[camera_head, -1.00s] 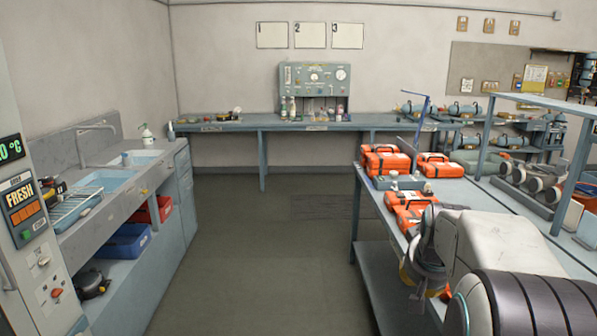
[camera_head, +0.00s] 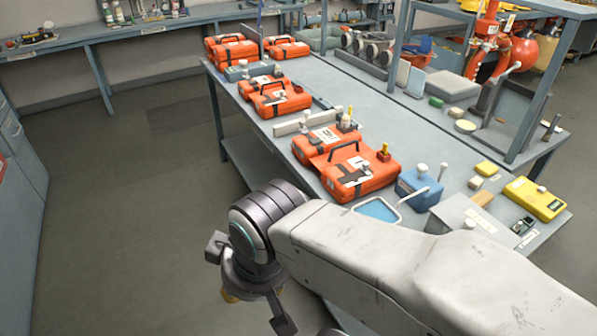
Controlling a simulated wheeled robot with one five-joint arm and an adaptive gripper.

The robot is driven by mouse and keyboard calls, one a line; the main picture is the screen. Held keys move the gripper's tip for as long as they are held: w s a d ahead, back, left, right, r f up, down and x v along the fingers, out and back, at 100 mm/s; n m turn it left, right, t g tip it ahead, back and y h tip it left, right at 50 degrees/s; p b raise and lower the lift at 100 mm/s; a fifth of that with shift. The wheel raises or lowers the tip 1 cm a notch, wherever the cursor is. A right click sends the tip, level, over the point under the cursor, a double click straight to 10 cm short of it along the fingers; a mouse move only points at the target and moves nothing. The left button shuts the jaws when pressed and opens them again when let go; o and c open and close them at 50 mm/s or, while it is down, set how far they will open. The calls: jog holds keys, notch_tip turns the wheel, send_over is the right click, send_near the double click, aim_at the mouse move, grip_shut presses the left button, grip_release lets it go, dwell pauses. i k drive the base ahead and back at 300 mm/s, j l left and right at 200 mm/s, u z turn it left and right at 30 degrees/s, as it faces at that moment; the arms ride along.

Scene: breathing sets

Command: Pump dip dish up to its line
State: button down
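A shallow dish with blue inside and a pale rim (camera_head: 360,203), likely the dip dish, sits at the table's near edge beside the orange cases. The liquid level and any line are too small to read. A blue container with a white top (camera_head: 419,187), which may be the pump, stands just right of it. My gripper (camera_head: 255,297) hangs off the table's left side, pointing down, left of and nearer than the dish, touching nothing visible. Its fingertips are partly hidden, so its opening is unclear. My pale arm crosses in front of the table's near end.
A yellow device (camera_head: 535,198) and a grey box (camera_head: 470,222) are at the near right. A shelf frame post (camera_head: 540,85) rises behind. Floor (camera_head: 130,210) left of the table is clear.

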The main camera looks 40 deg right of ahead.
aim_at(420, 168)
jog(key=z, duration=1.5)
